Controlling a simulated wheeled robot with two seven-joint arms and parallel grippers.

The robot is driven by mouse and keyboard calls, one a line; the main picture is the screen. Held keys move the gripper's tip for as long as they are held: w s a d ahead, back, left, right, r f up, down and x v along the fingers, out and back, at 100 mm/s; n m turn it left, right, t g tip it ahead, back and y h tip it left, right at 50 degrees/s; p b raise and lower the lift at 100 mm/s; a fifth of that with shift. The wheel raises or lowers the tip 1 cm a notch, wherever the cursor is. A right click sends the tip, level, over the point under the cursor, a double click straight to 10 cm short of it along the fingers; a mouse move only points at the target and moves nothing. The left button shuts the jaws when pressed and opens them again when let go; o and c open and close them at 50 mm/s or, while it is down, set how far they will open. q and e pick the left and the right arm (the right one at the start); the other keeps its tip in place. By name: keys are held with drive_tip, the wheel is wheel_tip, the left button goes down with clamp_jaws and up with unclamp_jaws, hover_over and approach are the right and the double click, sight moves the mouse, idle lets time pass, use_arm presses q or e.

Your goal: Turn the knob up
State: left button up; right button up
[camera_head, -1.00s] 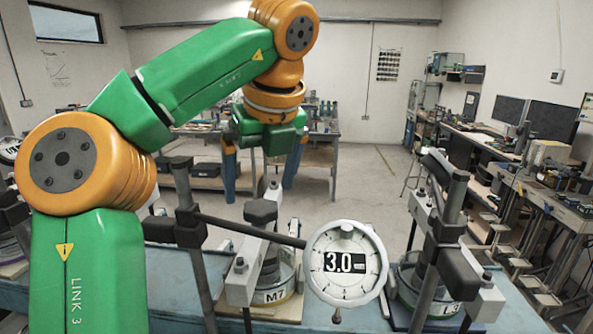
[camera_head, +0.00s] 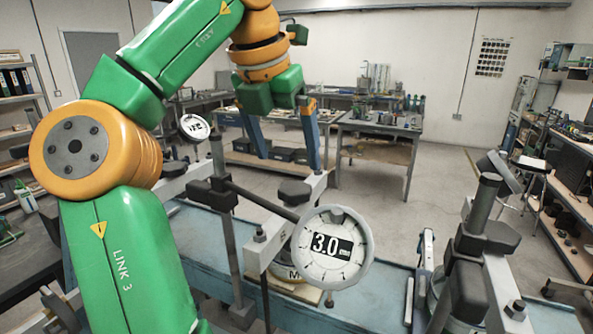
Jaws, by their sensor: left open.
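A round white dial gauge (camera_head: 331,248) reads 3.0 and faces me in the centre. Which knob the task means is not clear. My left gripper (camera_head: 289,163) points down, open and empty, with its two blue-grey fingers wide apart. In the picture it is above the black knob and the gauge, apart from both. My right gripper is not in view.
The fixtures stand on a blue bench (camera_head: 370,290). Another clamp frame with a dark post (camera_head: 480,210) stands at the right. A second, smaller gauge (camera_head: 194,127) shows at the left behind my arm. A workbench (camera_head: 380,128) stands farther back across open floor.

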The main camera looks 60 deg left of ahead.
sight(294, 187)
use_arm(q)
drive_tip(key=shift+m, duration=0.8)
drive_tip(key=b+x, duration=0.1)
drive_tip(key=x, duration=0.6)
drive_tip(key=shift+w+a+f, duration=0.1)
drive_tip(key=shift+a, duration=0.05)
drive_tip(key=shift+t, duration=0.3)
drive_tip(key=c, duration=0.4)
drive_tip(key=shift+s, duration=0.2)
drive_tip(key=c, duration=0.9)
drive_tip(key=shift+c, duration=0.2)
